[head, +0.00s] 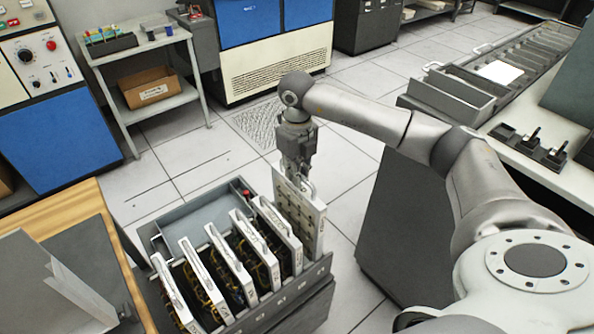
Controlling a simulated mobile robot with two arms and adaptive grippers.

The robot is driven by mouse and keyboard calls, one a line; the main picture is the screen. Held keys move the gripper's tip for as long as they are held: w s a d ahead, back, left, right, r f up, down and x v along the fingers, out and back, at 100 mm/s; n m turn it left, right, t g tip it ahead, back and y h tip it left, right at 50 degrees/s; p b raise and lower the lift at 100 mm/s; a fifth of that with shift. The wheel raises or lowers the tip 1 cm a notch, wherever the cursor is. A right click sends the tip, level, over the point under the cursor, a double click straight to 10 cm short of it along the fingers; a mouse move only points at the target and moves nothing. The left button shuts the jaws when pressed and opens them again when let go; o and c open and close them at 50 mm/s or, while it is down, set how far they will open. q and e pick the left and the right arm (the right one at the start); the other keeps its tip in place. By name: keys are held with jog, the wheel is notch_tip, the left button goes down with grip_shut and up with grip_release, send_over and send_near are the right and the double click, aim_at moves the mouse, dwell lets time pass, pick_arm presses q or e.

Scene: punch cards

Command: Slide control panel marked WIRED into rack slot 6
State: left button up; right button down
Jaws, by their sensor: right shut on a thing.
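My right gripper (297,163) points down and is shut on the top of a pale control panel (302,215). The panel stands upright at the right end of a grey rack (262,318). Its face shows rows of small round marks; no WIRED lettering can be read. Several similar white-edged panels with wiring (231,262) stand in a row in the rack to its left. The held panel's lower edge is at the rack's rightmost position; how deep it sits cannot be told. Slot labels on the rack front are too small to read. My left gripper is not in view.
A grey tray (172,228) with a red knob lies behind the rack. A wooden-edged table (75,215) with a grey sheet-like piece stands at left. A dark cabinet (400,235) stands to the right. Tiled floor is open behind the rack.

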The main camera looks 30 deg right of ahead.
aim_at(297, 196)
jog(key=shift+w+f+b, duration=0.1)
jog(key=shift+f+b, duration=1.95)
jog(key=shift+f, duration=0.9)
jog(key=shift+f+b, duration=0.9)
jog(key=shift+f, duration=0.4)
jog(key=c, duration=1.5)
grip_release()
jog(key=shift+o, duration=0.2)
